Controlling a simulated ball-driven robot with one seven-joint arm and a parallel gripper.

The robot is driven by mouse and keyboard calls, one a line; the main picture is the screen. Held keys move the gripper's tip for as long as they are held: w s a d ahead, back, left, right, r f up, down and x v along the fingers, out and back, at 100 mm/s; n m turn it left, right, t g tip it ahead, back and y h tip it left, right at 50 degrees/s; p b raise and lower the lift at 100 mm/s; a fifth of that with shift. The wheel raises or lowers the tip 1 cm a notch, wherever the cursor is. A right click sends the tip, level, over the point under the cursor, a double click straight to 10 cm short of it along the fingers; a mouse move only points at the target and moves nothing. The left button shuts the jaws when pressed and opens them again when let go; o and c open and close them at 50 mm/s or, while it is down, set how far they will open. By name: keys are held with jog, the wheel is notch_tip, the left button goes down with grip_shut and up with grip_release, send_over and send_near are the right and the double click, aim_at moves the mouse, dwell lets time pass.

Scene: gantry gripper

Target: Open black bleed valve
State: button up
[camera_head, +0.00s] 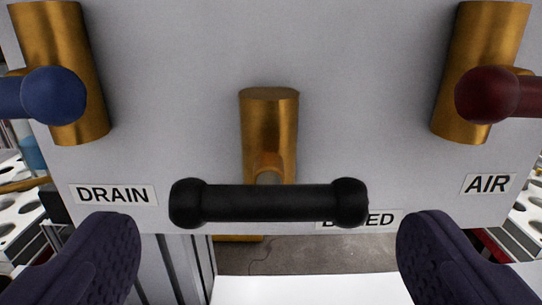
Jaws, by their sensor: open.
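The black bleed valve handle (268,203) is a horizontal bar with thicker round ends, at the lower middle of the view. It joins a brass valve body (270,125) on a grey panel. The handle partly covers the BLEED label (380,220). My gripper (265,262) is open, with one dark, ridged finger at the lower left and one at the lower right. The fingers appear below and outside the two ends of the handle in the picture. Nothing is between them, and I see no contact with the handle.
A blue handle (52,94) on a brass valve is at the upper left, above the DRAIN label (113,195). A dark red handle (487,95) on a brass valve is at the upper right, above the AIR label (488,184). White racks with holes show at both sides.

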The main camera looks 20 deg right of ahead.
aim_at(269, 214)
jog(key=shift+x, duration=1.65)
jog(key=c, duration=0.7)
